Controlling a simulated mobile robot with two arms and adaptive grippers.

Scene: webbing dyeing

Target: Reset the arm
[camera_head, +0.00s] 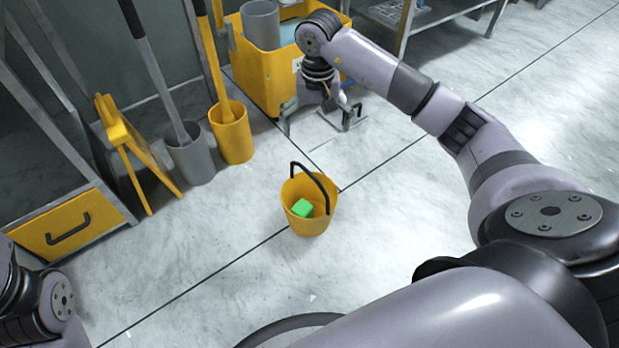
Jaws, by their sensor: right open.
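My right arm reaches from the right side toward the upper middle of the head view. My right gripper (318,128) hangs at its end with its fingers spread wide, open and empty. It is above and beyond a small yellow bucket (311,224) and does not touch it. The bucket stands upright on the floor with its black handle raised. A green block (302,208) lies inside it. Part of my left arm shows at the lower left corner, but its gripper is out of view.
A yellow cart (262,82) stands behind my right gripper. Grey (190,160) and yellow (232,135) holders with long handles stand left of it, beside a folding yellow sign (135,145). A cabinet with a yellow drawer (68,226) is at left. The floor around the bucket is clear.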

